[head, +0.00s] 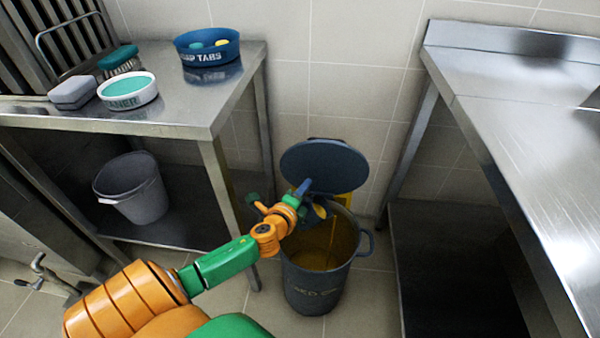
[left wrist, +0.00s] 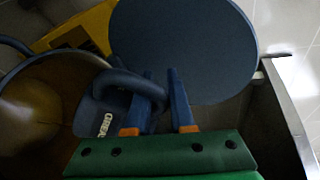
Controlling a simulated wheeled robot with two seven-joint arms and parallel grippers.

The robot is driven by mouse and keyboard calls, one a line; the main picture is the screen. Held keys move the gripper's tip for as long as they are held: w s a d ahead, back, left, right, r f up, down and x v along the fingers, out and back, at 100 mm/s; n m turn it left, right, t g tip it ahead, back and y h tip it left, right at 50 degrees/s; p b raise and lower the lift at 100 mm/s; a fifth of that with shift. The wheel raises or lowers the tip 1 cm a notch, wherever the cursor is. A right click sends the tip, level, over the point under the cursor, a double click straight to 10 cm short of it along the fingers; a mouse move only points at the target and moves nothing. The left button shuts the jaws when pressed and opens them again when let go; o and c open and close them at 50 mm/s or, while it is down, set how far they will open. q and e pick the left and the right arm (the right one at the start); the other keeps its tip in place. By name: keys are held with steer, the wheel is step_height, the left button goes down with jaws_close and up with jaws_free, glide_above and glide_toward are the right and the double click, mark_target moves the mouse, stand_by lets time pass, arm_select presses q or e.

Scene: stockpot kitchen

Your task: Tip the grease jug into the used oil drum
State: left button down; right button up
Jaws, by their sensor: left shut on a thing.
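The used oil drum (head: 318,293) is a dark grey-blue bin on the tiled floor between the two steel tables. Its round lid (head: 324,165) stands open at the back, and the inside looks golden brown. My left gripper (head: 303,190) is above the drum's back left rim, shut on the blue grease jug (head: 317,212). In the left wrist view the jug's ring handle (left wrist: 132,83) is at the fingers (left wrist: 164,100), and its white lettering shows in part. The jug looks tilted over the drum mouth. A thin golden streak below it looks like pouring oil. My right gripper is out of view.
A steel table (head: 185,118) at left holds a blue tub (head: 207,50), a white round dish (head: 128,92), a grey sponge (head: 73,92) and a brush (head: 119,58). A grey bucket (head: 132,190) is on its lower shelf. Another steel counter (head: 520,110) stands at right.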

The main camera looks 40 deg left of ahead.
mark_target(321, 205)
arm_select(q)
steer(key=shift+w+d+r+m+g+y+p, duration=0.25)
steer(key=shift+d+m+p, duration=0.15)
steer(key=shift+p, duration=0.1)
steer(key=shift+w+d+r+m+g+y+p, duration=0.15)
steer(key=shift+w+d+r+m+p, duration=0.1)
steer(key=shift+d+m+p, duration=0.15)
steer(key=d+m, duration=0.1)
steer(key=w+d+f+m+g+y, duration=0.1)
steer(key=shift+w+d+f+m+p, duration=0.25)
steer(key=shift+w+f+m+p, duration=0.05)
steer(key=w+d+f+m+g+y+b, duration=0.1)
steer(key=w+d+m+g+y+b, duration=0.1)
steer(key=w+d+m+y+b, duration=0.2)
steer(key=shift+d+f+m+b, duration=0.3)
steer(key=shift+d+m+b, duration=0.45)
steer(key=shift+d, duration=0.35)
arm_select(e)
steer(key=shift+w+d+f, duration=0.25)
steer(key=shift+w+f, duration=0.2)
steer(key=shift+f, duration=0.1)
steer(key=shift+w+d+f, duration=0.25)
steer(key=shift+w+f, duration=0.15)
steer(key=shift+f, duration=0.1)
arm_select(q)
steer(key=shift+s, duration=0.1)
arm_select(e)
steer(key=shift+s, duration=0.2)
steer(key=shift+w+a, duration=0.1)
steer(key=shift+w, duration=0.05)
